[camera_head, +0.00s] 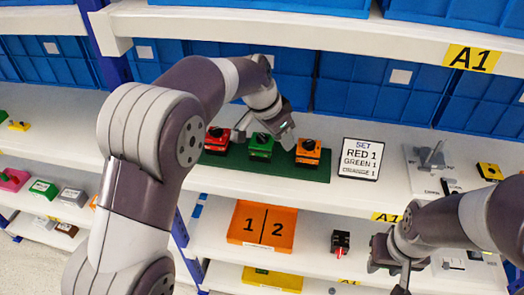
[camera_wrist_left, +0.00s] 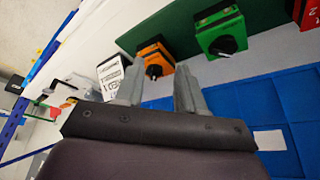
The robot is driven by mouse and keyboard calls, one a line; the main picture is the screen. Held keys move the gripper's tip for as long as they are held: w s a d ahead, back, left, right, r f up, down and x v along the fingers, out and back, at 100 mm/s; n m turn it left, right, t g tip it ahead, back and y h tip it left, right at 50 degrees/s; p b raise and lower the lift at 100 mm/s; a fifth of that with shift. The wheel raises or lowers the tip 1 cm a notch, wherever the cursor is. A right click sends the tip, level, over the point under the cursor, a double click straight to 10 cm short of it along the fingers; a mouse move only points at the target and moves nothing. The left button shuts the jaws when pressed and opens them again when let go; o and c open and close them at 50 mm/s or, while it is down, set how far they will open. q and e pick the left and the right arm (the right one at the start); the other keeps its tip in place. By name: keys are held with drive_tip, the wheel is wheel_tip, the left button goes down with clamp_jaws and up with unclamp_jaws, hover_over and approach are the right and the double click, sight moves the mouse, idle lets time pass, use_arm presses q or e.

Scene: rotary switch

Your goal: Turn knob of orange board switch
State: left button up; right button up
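The orange board switch (camera_head: 308,152) is an orange box with a black knob, at the right end of a dark green board (camera_head: 222,163) on the white shelf. In the left wrist view the orange switch (camera_wrist_left: 156,58) lies beyond the gap between my left fingertips, with its round black knob facing me. My left gripper (camera_head: 264,138) is open and empty, above the board near the green switch in the head view; it also shows in the left wrist view (camera_wrist_left: 160,72). I see no contact with the knob. My right gripper (camera_head: 389,274) looks open and empty at the lower right.
A green switch (camera_head: 261,146) and a red switch (camera_head: 217,140) share the board. Blue bins (camera_head: 360,88) line the back. An orange tray (camera_head: 262,227) marked 1 and 2 is on the shelf below.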

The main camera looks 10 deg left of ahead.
use_arm(q)
drive_tip(key=s+a+b, duration=0.1)
drive_tip(key=s+a, duration=0.3)
drive_tip(key=shift+s, duration=0.1)
idle(0.3)
drive_tip(key=s+a+f+n+y, duration=0.1)
drive_tip(key=s+a+f+n, duration=0.2)
drive_tip(key=s+f, duration=0.3)
drive_tip(key=s+a+f+n+g+y, duration=0.1)
drive_tip(key=s+f+n, duration=0.4)
drive_tip(key=s, duration=0.6)
drive_tip(key=a+f+y, duration=0.1)
drive_tip(key=a, duration=0.1)
drive_tip(key=shift+s+a+n+g, duration=0.15)
drive_tip(key=shift+a+n+g, duration=0.15)
drive_tip(key=shift+a+n, duration=0.1)
drive_tip(key=shift+f, duration=0.1)
